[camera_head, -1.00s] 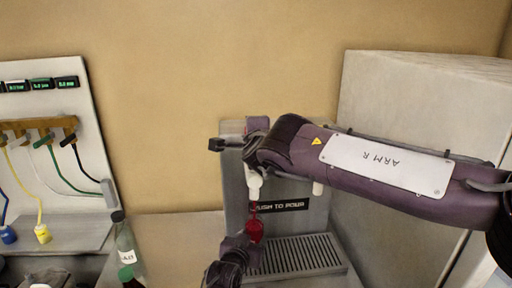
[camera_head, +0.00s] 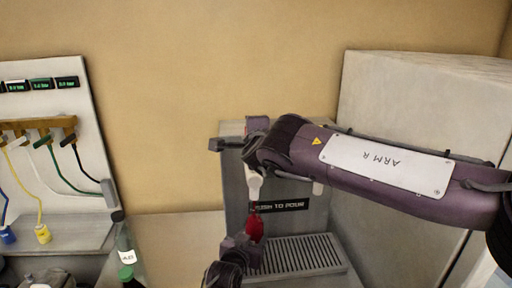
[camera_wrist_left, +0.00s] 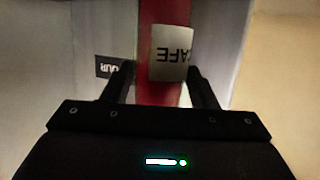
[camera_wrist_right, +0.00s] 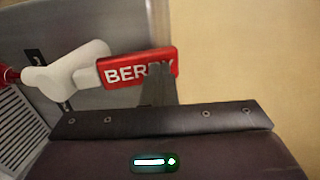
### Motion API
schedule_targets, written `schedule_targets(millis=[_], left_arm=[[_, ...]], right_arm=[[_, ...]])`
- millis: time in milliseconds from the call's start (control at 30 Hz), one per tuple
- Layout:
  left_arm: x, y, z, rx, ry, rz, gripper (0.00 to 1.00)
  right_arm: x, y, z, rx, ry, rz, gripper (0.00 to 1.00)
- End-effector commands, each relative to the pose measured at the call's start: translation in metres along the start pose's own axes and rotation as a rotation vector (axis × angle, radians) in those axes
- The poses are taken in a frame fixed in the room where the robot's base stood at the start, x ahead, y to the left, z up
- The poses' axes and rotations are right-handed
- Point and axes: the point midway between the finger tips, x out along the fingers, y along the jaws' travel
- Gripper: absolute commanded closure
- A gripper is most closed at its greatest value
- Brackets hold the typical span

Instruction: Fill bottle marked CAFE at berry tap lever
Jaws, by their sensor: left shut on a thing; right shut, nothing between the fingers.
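The bottle marked CAFE (camera_wrist_left: 172,55) is between the shut fingers of my left gripper (camera_wrist_left: 165,88). Its body looks red inside, and its pale label shows upside down in the left wrist view. In the head view the bottle (camera_head: 255,229) is below the white tap spout (camera_head: 254,182), above the drip grille, with a thin red streak between. My left gripper (camera_head: 243,243) comes from below. The red BERRY lever (camera_wrist_right: 135,68) is in the right wrist view, with my shut, empty right gripper (camera_wrist_right: 158,93) against or very near it. My right arm hides the lever in the head view.
The dispenser's drip grille (camera_head: 295,254) lies under the bottle. A second white spout (camera_head: 318,187) is to the right. A large pale cabinet (camera_head: 425,110) stands at right. At left are a labelled bottle (camera_head: 126,245) and a panel with coloured hoses (camera_head: 60,150).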

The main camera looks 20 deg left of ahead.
Motion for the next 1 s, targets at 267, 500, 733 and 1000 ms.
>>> schedule_targets(millis=[267, 500, 733, 1000], left_arm=[[0.000, 0.000, -0.003, 0.000, 0.006, 0.000, 0.76], [0.000, 0.000, -0.003, 0.000, 0.006, 0.000, 0.76], [0.000, 0.000, -0.003, 0.000, 0.006, 0.000, 0.76], [0.000, 0.000, -0.003, 0.000, 0.006, 0.000, 0.76]], right_arm=[[0.001, 0.001, -0.001, 0.000, 0.001, 0.002, 1.00], [-0.006, 0.000, 0.000, -0.001, 0.000, 0.002, 1.00], [-0.040, -0.009, -0.001, -0.001, -0.001, -0.003, 1.00], [-0.098, -0.020, -0.001, -0.002, -0.001, -0.004, 1.00]])
